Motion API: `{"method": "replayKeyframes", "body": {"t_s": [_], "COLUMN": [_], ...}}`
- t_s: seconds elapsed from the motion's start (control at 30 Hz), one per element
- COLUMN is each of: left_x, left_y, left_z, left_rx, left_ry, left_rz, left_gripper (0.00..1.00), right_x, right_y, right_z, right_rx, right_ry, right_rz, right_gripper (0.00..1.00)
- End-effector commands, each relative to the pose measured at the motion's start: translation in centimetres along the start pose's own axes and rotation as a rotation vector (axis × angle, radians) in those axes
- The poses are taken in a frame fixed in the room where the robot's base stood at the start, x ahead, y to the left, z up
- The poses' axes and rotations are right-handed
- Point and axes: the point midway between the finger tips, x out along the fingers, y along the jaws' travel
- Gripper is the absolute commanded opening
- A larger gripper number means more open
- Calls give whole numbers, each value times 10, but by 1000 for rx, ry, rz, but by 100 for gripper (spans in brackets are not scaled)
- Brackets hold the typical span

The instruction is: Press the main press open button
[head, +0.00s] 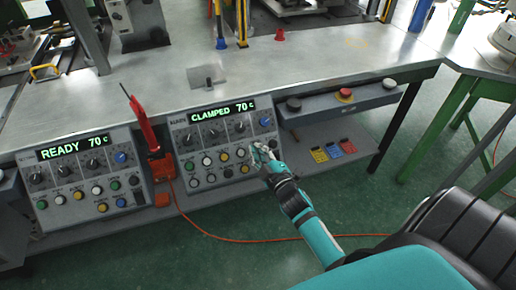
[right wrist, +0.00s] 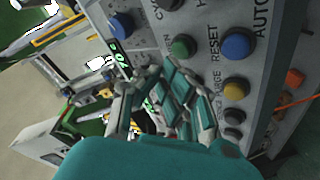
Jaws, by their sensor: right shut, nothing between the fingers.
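The right-hand control panel (head: 221,117) has a display (head: 222,111) reading "CLAMPED 70 C", above dials and rows of coloured buttons. My right gripper (head: 258,152) is shut and empty at this panel's right part, covering some buttons there. In the right wrist view my gripper (right wrist: 148,82) is close to the panel face. Near it are a green button (right wrist: 182,46), a blue button (right wrist: 237,43) by the word RESET and a yellow button (right wrist: 232,87). I cannot tell whether a fingertip touches a button. My left gripper is not in view.
A second panel (head: 80,165) at left reads "READY 70 C". A red-handled tool (head: 141,124) stands between the panels. A box with a red button (head: 345,94) is at right, above coloured cards (head: 335,150) on a shelf. An orange cable (head: 225,240) crosses the floor.

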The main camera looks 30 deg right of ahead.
Motion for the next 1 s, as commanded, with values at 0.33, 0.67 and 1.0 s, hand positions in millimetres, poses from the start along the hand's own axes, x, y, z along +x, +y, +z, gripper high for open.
{"method": "replayKeyframes", "body": {"t_s": [0.33,0.67,1.0], "left_x": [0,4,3], "left_y": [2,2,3], "left_z": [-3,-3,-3], "left_rx": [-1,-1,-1], "left_ry": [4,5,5], "left_rz": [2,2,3], "left_gripper": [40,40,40], "right_x": [0,6,7], "right_y": [0,-3,-4], "right_z": [0,3,4], "right_rx": [0,0,0], "right_ry": [0,1,0], "right_rz": [0,1,0], "right_gripper": [0,0,0]}}
